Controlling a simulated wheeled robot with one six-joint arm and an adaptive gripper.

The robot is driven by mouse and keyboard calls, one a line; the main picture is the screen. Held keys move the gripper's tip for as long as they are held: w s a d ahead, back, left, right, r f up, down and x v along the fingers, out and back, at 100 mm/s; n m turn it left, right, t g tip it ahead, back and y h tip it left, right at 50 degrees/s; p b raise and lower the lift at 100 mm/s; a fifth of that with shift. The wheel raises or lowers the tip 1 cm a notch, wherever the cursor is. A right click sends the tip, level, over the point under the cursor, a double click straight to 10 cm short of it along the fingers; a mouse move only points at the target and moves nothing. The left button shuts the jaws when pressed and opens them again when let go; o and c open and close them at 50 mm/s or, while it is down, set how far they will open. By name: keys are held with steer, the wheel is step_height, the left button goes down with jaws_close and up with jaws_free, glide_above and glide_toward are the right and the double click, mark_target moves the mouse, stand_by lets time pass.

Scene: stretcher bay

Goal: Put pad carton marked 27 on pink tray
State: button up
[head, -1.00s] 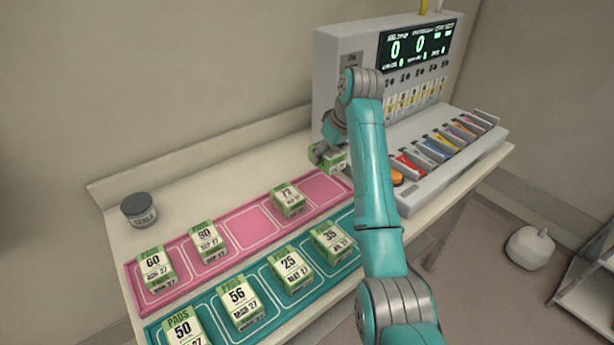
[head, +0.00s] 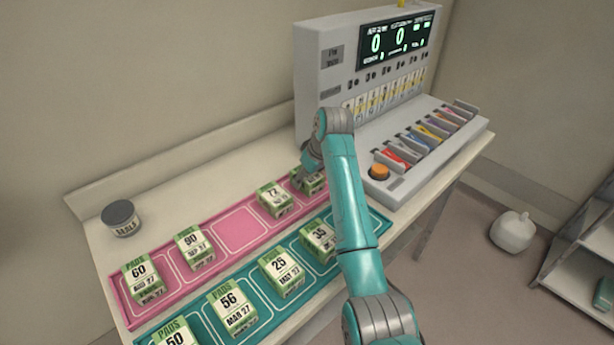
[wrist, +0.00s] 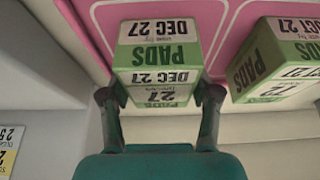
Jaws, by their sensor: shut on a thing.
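The pad carton marked 27 (wrist: 158,62), green and white with DEC 27 on it, is between the two fingers of my gripper (wrist: 160,100) in the wrist view. In the head view the carton (head: 314,184) is at the right end of the pink tray (head: 236,232), partly hidden by my gripper (head: 308,174). It looks upright over the end compartment; I cannot tell whether its base touches the tray. My gripper is shut on it from the wall side.
Cartons marked 72 (head: 273,200), 90 (head: 194,248) and 60 (head: 143,280) stand on the pink tray. The teal tray (head: 378,222) in front holds several cartons. A grey console (head: 318,95) stands close on the right. A dark jar (head: 120,219) is at left.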

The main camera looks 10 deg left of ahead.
steer(key=o, duration=1.3)
steer(key=shift+f, duration=0.1)
steer(key=v, duration=1.2)
